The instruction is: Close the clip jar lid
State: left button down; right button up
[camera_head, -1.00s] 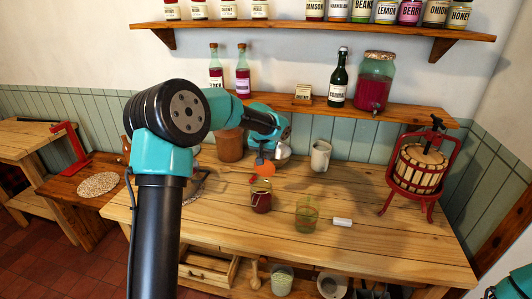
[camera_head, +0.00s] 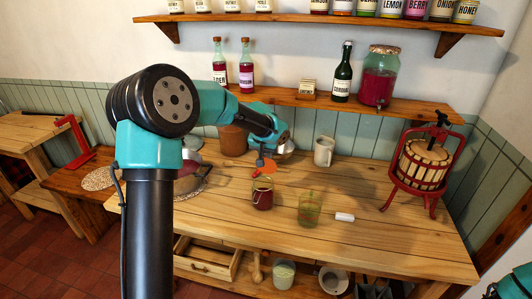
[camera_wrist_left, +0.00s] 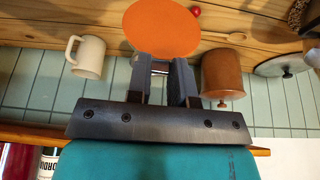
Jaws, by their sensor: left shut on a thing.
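The clip jar (camera_head: 262,194) stands upright on the workbench, a small glass jar with dark red contents and wire around its neck. Its orange lid (camera_head: 265,168) is raised off the mouth, tilted up at the jar's back side. My left gripper (camera_head: 262,158) reaches in from behind the jar and is shut on the lid's edge. In the left wrist view the lid (camera_wrist_left: 161,28) is a broad orange disc just beyond the fingertips (camera_wrist_left: 168,68). The jar body is hidden there. My right gripper is out of view.
A green glass (camera_head: 310,208) and a white block (camera_head: 344,217) are right of the jar. A white mug (camera_head: 324,151) stands behind, with a brown crock (camera_head: 231,139) at back left. A red fruit press (camera_head: 422,165) stands far right. The bench front is clear.

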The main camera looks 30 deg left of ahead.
pick_arm(q)
jog(key=shift+s+f, duration=0.15)
jog(key=shift+f, duration=0.3)
dwell(0.3)
jog(key=c, duration=1.3)
grip_release()
jog(key=shift+c, duration=0.2)
jog(key=o, duration=0.3)
jog(key=shift+r, duration=0.25)
jog(key=shift+o, duration=0.2)
jog(key=s+d+r, duration=0.2)
jog(key=s+r, duration=1)
jog(key=r, duration=0.3)
jog(key=shift+s+d, duration=0.3)
jog(key=shift+s, duration=0.05)
jog(key=shift+r, duration=0.1)
dwell(0.3)
jog(key=v, duration=1.7)
jog(key=shift+r, duration=0.2)
jog(key=shift+w, duration=0.1)
jog(key=shift+c, duration=0.2)
